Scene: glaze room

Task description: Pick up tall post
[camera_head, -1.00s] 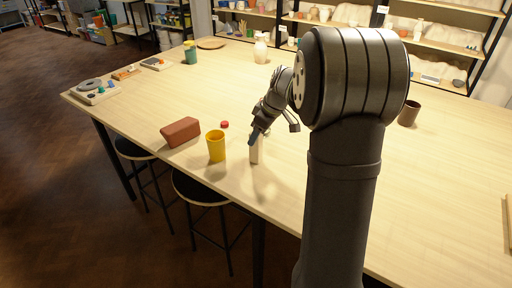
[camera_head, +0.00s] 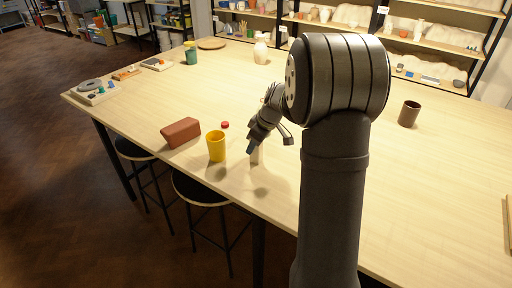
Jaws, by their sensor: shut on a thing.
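The tall post (camera_head: 256,156) is a small pale upright piece over the light wooden table, just right of the yellow cup. My gripper (camera_head: 254,147) comes down from the upper right and is shut on the post's upper part. The fingers hide the top of the post. A shadow lies on the table below it, a little apart from its lower end, so the post seems raised slightly off the table.
The yellow cup (camera_head: 216,146) stands close to the left of the post. A red-brown brick (camera_head: 181,132) and a small red piece (camera_head: 225,125) lie farther left. A dark cup (camera_head: 409,114) stands at the right. The table's front edge is near; the table's middle right is clear.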

